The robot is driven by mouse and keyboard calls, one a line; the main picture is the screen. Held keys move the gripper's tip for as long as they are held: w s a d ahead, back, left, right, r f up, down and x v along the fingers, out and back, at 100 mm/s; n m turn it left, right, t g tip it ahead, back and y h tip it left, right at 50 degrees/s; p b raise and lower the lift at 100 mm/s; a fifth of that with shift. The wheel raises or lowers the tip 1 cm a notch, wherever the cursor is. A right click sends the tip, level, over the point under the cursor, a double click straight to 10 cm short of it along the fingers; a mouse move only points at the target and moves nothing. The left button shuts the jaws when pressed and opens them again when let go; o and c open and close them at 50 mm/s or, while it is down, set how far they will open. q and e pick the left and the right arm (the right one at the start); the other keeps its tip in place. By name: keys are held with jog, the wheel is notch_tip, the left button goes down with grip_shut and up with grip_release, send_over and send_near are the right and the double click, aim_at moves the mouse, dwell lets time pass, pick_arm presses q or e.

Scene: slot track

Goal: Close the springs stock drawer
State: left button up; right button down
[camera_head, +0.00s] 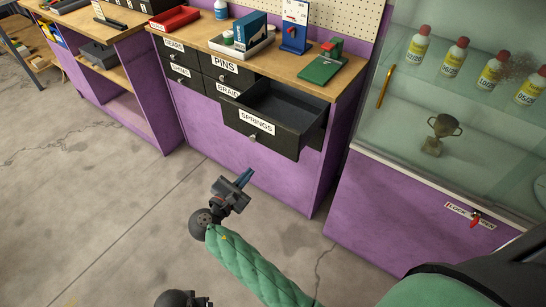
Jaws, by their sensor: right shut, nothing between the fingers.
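The springs drawer (283,134) is the dark drawer labelled SPRINGS, low on the right of the drawer block. It stands pulled out, and its dark inside shows and looks empty. A small round knob sits on its front below the label. My right gripper (246,175) is in front of the purple cabinet, below and a little left of the drawer front. It is shut and empty, apart from the drawer. Only a dark piece of my left arm (177,299) shows at the bottom edge, and its fingers are out of frame.
The PINS drawer (222,66) and other labelled drawers beside it look shut. The bench top (263,62) holds a red tray, boxes and a green device. A glass case (385,125) with bottles and a trophy stands right. The concrete floor (110,210) at left is clear.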

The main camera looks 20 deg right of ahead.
jog(key=n, duration=0.1)
jog(key=n+p, duration=0.2)
send_near(281, 143)
jog(key=shift+g+h, duration=0.3)
jog(key=shift+g, duration=0.1)
jog(key=p+x, duration=0.1)
jog(key=x, duration=0.2)
jog(key=p+x, duration=0.1)
jog(key=x, duration=0.2)
jog(key=shift+w+a+r, duration=0.1)
jog(key=shift+w+a, duration=0.1)
jog(key=shift+w, duration=0.1)
pick_arm(q)
jog(key=s+a+f, duration=0.1)
jog(key=f, duration=0.8)
jog(key=s+a+f, duration=0.1)
jog(key=s+f, duration=0.1)
jog(key=f, duration=0.7)
jog(key=shift+s+f+g+y+p, duration=0.15)
jog(key=shift+s+g+y+p, duration=0.1)
jog(key=shift+g+y+p, duration=0.05)
pick_arm(e)
jog(key=shift+w+d, duration=0.2)
jog(key=shift+d, duration=0.15)
